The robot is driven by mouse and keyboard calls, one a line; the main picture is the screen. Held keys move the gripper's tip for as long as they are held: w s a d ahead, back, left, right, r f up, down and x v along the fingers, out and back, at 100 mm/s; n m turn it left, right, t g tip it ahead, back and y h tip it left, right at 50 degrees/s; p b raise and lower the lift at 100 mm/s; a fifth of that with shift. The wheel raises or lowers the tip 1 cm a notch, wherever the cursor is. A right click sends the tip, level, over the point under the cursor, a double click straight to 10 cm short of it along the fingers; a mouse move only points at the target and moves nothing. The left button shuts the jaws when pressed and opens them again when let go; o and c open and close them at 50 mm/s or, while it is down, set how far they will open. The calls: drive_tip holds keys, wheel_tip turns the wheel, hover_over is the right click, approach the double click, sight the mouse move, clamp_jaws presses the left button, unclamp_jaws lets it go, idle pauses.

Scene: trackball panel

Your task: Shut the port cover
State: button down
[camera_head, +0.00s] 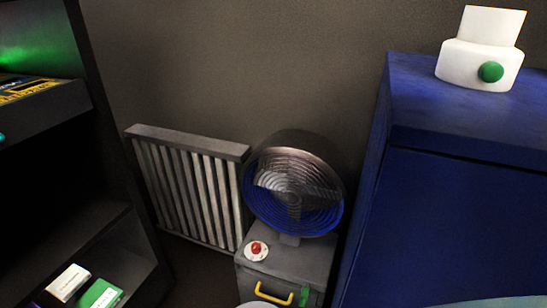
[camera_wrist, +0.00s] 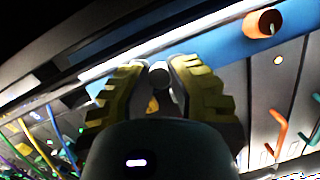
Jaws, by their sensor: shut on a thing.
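My gripper (camera_wrist: 158,66) shows in the wrist view, with ridged yellow-and-grey fingers on both sides. It is shut on a small grey round knob (camera_wrist: 160,78) between the fingertips. The knob is in front of a blue strip (camera_wrist: 215,45) on a panel. I cannot tell whether the knob belongs to the port cover, or how far open the cover is; the fingers and wrist hide much of that area. The head view shows neither my gripper nor a port cover.
Several coloured cables (camera_wrist: 52,130) lie at left. The head view shows a fan (camera_head: 293,190), a radiator (camera_head: 190,185) and a blue cabinet (camera_head: 450,210).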

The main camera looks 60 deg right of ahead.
drive_tip(key=shift+w+a+f+m+h+b, duration=0.1)
drive_tip(key=shift+w+a+m+h+b, duration=0.25)
drive_tip(key=shift+m+h+b, duration=0.45)
drive_tip(key=shift+w+a+m+h+b, duration=0.2)
drive_tip(key=shift+a+m+h+b, duration=0.25)
drive_tip(key=shift+h+b, duration=0.6)
drive_tip(key=shift+w+m+h, duration=0.1)
drive_tip(key=shift+m+h, duration=0.25)
drive_tip(key=shift+h, duration=0.1)
drive_tip(key=c, duration=1.4)
unclamp_jaws()
drive_tip(key=shift+o, duration=1.4)
drive_tip(key=shift+w+a, duration=0.1)
